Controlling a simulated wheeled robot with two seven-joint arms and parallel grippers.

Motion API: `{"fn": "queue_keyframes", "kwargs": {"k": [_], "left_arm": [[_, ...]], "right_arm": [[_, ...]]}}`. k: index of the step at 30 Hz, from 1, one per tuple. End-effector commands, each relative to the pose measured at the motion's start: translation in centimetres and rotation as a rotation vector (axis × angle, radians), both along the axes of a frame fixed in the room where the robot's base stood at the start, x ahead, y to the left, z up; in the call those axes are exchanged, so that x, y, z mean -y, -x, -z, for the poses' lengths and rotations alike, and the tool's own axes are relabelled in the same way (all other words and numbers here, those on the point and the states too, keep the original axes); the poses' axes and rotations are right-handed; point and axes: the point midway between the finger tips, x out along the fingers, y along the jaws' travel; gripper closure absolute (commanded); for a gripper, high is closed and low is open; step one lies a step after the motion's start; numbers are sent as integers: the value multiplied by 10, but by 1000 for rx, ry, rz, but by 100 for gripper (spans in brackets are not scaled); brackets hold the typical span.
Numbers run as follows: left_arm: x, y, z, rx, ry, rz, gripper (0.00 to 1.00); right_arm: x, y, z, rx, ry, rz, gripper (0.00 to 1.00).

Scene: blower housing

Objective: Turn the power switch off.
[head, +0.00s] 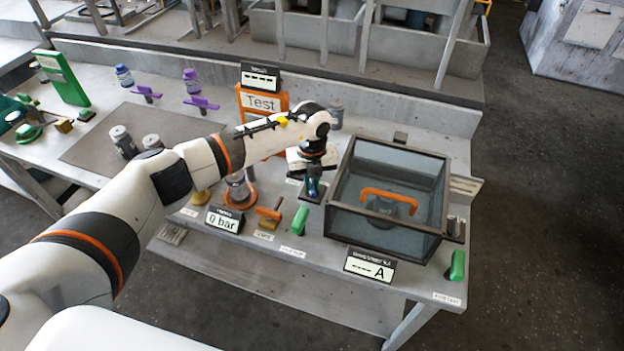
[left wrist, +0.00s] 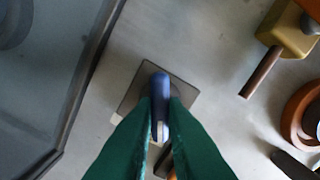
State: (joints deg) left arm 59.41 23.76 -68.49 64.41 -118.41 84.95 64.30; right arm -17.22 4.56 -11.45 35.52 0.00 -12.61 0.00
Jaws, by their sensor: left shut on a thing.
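My left gripper (head: 314,187) reaches down to the bench's front part, left of the glass-walled box. In the left wrist view its green fingers (left wrist: 160,112) are shut on a blue lever (left wrist: 160,86), which stands on a dark square base plate (left wrist: 184,93). I take this lever for the power switch; its label is not readable. In the head view the base plate (head: 311,198) shows under the gripper, and most of the lever is hidden by the fingers. My right gripper is not in view.
The glass box (head: 390,242) with an orange-handled part (head: 388,200) stands close right. Left are an orange-handled valve (head: 269,214), a "0 bar" display (head: 225,220) and a green block (head: 300,220). An "A" display (head: 370,266) and another green block (head: 457,265) sit at the front.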

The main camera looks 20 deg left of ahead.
Motion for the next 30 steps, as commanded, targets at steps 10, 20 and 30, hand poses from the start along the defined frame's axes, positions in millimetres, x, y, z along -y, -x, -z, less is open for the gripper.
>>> {"fn": "queue_keyframes", "kwargs": {"k": [10,20,30], "left_arm": [[0,-1,-1,1,0,-25,100],[0,-1,-1,1,0,-23,66],[0,-1,-4,1,0,-22,66]], "right_arm": [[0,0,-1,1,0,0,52],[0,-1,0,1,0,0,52],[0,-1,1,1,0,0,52]]}}
